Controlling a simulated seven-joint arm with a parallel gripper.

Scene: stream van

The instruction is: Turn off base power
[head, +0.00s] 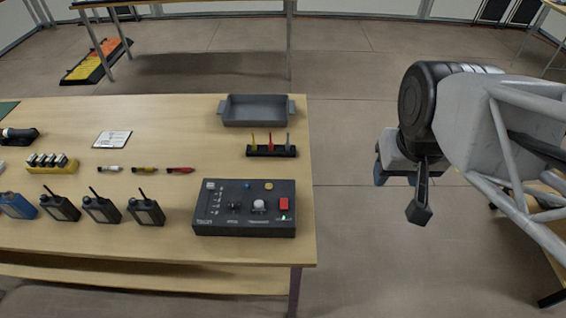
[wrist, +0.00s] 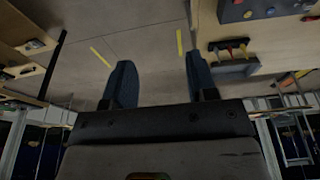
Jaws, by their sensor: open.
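The dark base console (head: 244,226) sits at the right front corner of the wooden table. It carries a white button, a blue button, a yellow button, small switches, a grey knob and a red rocker switch (head: 284,203). A small green light (head: 284,217) glows below the red switch. My gripper (head: 405,197) hangs right of the table, over the floor and clear of the console. In the wrist view my gripper (wrist: 160,82) shows two dark fingers wide apart with nothing between them. Part of the console (wrist: 245,8) shows at the top right there.
Several radios (head: 100,207) stand left of the console. Markers (head: 144,170), a tool rack (head: 271,150) with upright coloured tools and a grey tray (head: 255,109) lie behind it. Bare floor separates the table's right edge from my gripper.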

